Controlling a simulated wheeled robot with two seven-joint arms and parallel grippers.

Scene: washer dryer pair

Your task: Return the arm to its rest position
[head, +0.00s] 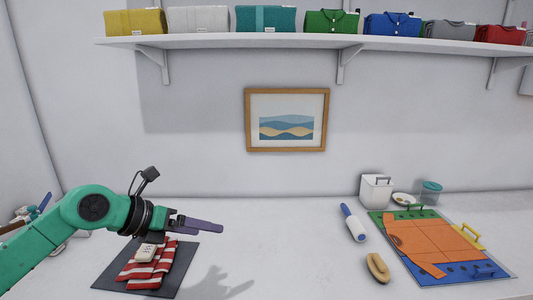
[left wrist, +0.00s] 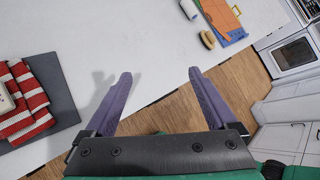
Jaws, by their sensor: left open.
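My left arm comes in from the left in the head view. Its left gripper (head: 220,228) is above the white counter, over the right side of a dark mat (head: 182,282). In the left wrist view my left gripper (left wrist: 158,85) has its two purple fingers wide apart with nothing between them. A red-and-white striped folded cloth (head: 140,273) with a small pale item (head: 147,253) on it lies on the mat, below the gripper and apart from it. The cloth also shows at the left of the left wrist view (left wrist: 30,105). My right gripper is not in view.
A lint roller (head: 353,222), a brush (head: 378,267) and a folding board with an orange piece (head: 430,243) lie on the right of the counter (head: 285,250). A white container (head: 376,190) stands behind. Folded clothes sit on a wall shelf (head: 300,41). The counter's middle is clear.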

